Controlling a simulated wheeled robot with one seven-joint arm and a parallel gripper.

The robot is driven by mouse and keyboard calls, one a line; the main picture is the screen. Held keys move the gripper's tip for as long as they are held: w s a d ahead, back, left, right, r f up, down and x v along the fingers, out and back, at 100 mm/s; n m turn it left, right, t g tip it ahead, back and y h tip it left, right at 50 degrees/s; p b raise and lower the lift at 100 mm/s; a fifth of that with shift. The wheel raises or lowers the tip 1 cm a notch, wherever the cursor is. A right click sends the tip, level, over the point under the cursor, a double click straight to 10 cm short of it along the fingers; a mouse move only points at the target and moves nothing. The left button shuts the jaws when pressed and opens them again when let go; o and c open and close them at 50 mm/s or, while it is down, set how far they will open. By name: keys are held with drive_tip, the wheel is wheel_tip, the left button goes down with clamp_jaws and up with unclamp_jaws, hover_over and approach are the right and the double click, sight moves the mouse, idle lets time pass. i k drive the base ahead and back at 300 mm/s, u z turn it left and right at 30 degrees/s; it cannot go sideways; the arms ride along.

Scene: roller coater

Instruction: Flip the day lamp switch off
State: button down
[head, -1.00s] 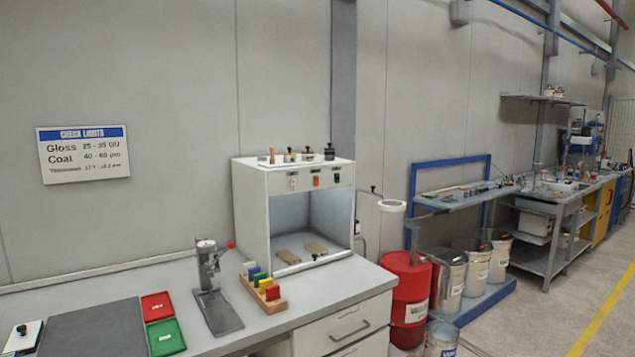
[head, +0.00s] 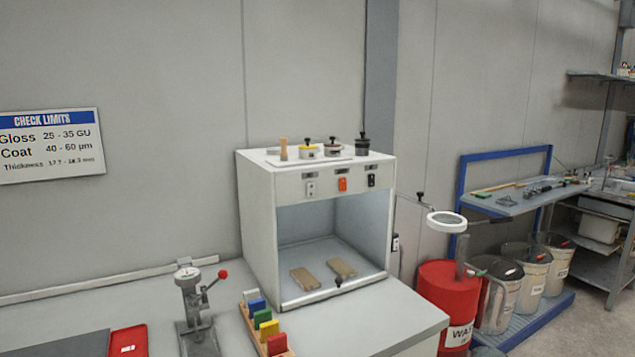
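A white light booth (head: 262,225) with an open front stands on the grey bench. Its top front panel carries three switches in a row: a white one (head: 310,188) at left, an orange one (head: 342,184) in the middle and a black one (head: 372,180) at right. Each has a small dark label above it, too small to read, so I cannot tell which one is the day lamp's. The booth's inside looks pale blue-grey, with two brown panels (head: 304,278) on its floor. My gripper is not in view.
A gauge stand with a red knob (head: 223,274) and a rack of coloured cards (head: 262,322) stand on the bench (head: 385,315) before the booth. A ring magnifier (head: 447,221) sticks out at right, above a red drum (head: 447,290). Small pots stand on the booth's top.

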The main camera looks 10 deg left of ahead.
sight(311, 187)
drive_tip(key=u, duration=0.5)
drive_tip(key=i, duration=0.75)
drive_tip(key=u, duration=1.25)
drive_tip(key=i, duration=0.3)
drive_tip(key=u, duration=0.15)
